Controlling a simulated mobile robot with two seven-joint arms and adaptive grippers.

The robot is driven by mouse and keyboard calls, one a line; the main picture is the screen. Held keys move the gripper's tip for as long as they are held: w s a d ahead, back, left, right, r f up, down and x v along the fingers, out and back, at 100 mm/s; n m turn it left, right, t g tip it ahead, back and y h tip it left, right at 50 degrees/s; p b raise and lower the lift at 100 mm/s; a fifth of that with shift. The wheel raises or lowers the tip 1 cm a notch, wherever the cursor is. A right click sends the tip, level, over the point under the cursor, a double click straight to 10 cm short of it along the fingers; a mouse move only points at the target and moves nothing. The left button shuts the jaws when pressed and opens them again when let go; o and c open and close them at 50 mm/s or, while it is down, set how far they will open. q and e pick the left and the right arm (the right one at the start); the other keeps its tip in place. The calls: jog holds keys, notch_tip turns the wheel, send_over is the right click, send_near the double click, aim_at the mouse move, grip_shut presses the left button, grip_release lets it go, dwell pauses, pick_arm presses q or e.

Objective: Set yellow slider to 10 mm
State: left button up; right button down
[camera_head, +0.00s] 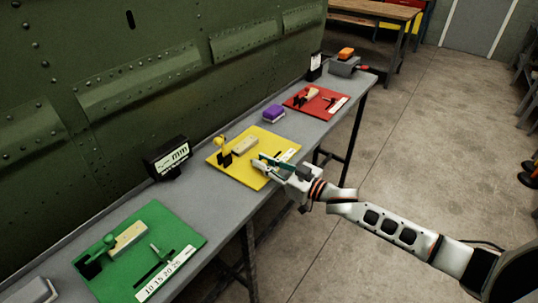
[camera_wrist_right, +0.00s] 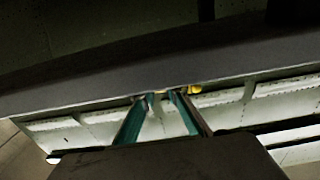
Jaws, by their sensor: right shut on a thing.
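The yellow board (camera_head: 226,168) lies on the grey bench, with a yellow clamp (camera_head: 221,143), a pale block (camera_head: 245,146) and a white scale strip (camera_head: 289,155) on it. My right gripper (camera_head: 263,162) reaches over the board's front right part, its fingers low by the scale. It is shut on what appears to be the yellow slider, which the fingers hide. In the right wrist view the teal fingers (camera_wrist_right: 163,97) point at the bench, with a small yellow piece (camera_wrist_right: 195,89) beside the tips. The slider's reading cannot be made out. My left gripper is not in view.
A green board (camera_head: 190,226) with its own scale lies nearer, a red board (camera_head: 300,91) farther along. A black "mm" sign (camera_head: 169,156) stands behind. A purple block (camera_head: 273,112) sits between yellow and red boards. The green riveted panel (camera_head: 130,100) borders the bench.

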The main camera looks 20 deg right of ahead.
jog(key=shift+s+a, duration=0.15)
jog(key=shift+a, duration=0.1)
jog(key=c, duration=2)
grip_release()
jog(key=shift+d, duration=0.1)
jog(key=shift+s+d, duration=0.15)
jog(key=shift+s, duration=0.05)
jog(key=v, duration=1.1)
jog(key=shift+s+d, duration=0.1)
jog(key=shift+s, duration=0.1)
